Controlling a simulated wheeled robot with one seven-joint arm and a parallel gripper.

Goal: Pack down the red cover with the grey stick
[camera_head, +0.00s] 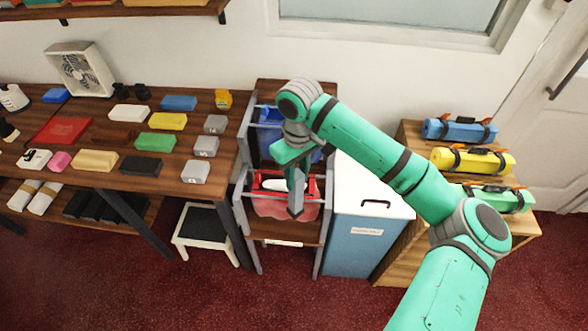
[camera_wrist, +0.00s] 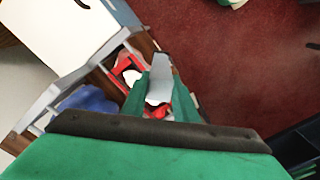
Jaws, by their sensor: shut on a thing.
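The red cover (camera_head: 270,207) lies in the front bay of a grey-framed wooden rack, with a pinkish lower part and brighter red parts above. Red parts also show in the wrist view (camera_wrist: 123,63), partly hidden by my gripper and the stick. My gripper (camera_head: 292,165) is over the rack, pointing down, and is shut on the grey stick (camera_head: 296,203). The stick hangs down in front of the red cover. In the wrist view the stick (camera_wrist: 160,70) sits between my green fingers. Whether its tip touches the cover I cannot tell.
Blue cloth (camera_head: 268,115) fills the rack's rear bay. A blue cabinet with a white top (camera_head: 352,190) stands close on the right. A wooden counter (camera_head: 65,100) with several colored blocks is on the left. A shelf with rolled bundles (camera_head: 472,161) is at the right.

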